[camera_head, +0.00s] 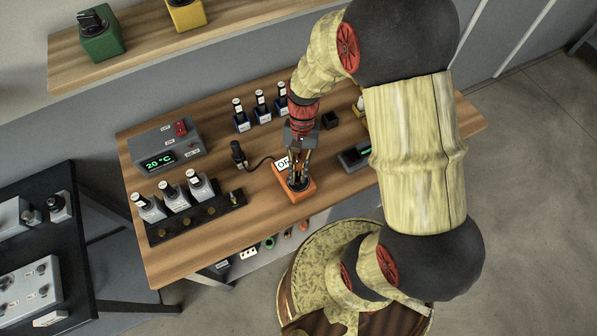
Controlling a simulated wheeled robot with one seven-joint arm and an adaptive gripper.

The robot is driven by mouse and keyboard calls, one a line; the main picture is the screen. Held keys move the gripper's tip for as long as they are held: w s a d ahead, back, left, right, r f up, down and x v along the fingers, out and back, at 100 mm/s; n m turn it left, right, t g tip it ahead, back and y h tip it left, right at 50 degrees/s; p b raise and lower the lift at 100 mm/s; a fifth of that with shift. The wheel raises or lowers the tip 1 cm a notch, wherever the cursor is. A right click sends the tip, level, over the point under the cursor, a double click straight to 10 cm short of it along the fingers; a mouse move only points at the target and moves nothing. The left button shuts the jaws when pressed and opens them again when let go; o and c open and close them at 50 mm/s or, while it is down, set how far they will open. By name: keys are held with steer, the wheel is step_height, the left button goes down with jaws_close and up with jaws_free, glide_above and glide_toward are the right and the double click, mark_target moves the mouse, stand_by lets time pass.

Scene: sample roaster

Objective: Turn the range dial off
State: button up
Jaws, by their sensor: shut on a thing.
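An orange box (308,192) with a dark dial (296,184) on top sits on the wooden table. A white label (282,163) at its back left edge shows the letters "OF", the rest covered by my gripper. My gripper (297,177) points down over the orange box, its fingers closed around the dial on top. The fingers hide most of the dial, so I cannot tell which way its pointer faces.
A grey unit reading 20 °C with a red switch (181,128) stands at the left of the table (224,200). A black rack (222,212) holds several labelled grey pieces. Blue stands (262,115) are behind. A black plug (238,152) and cable lie beside the box.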

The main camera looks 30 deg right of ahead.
steer(key=shift+n+p, duration=0.3)
steer(key=shift+n, duration=0.2)
jaws_close()
steer(key=n+h+p, duration=0.1)
steer(key=n, duration=0.1)
steer(key=n+p, duration=0.1)
steer(key=shift+a+r+n+g+h, duration=0.1)
steer(key=shift+a+n+g+h, duration=0.1)
steer(key=shift+n+g+h, duration=0.2)
steer(key=n+h+p, duration=0.2)
steer(key=n, duration=0.3)
steer(key=shift+a+n, duration=0.15)
steer(key=shift+n, duration=0.15)
steer(key=n+p, duration=0.1)
steer(key=n, duration=0.1)
steer(key=n+t+h, duration=0.1)
steer(key=n, duration=0.1)
steer(key=shift+a+h+p, duration=0.1)
steer(key=shift+h+p, duration=0.2)
steer(key=shift+p, duration=0.1)
steer(key=shift+s+n+t+h+p, duration=0.1)
steer(key=shift+n+t+h+p, duration=0.2)
steer(key=shift+n, duration=0.95)
steer(key=shift+s+n+t+h+p, duration=0.15)
steer(key=shift+n+t+h, duration=0.2)
steer(key=shift+n, duration=0.9)
steer(key=shift+w, duration=0.1)
steer(key=o, duration=0.7)
jaws_free()
steer(key=shift+o, duration=0.2)
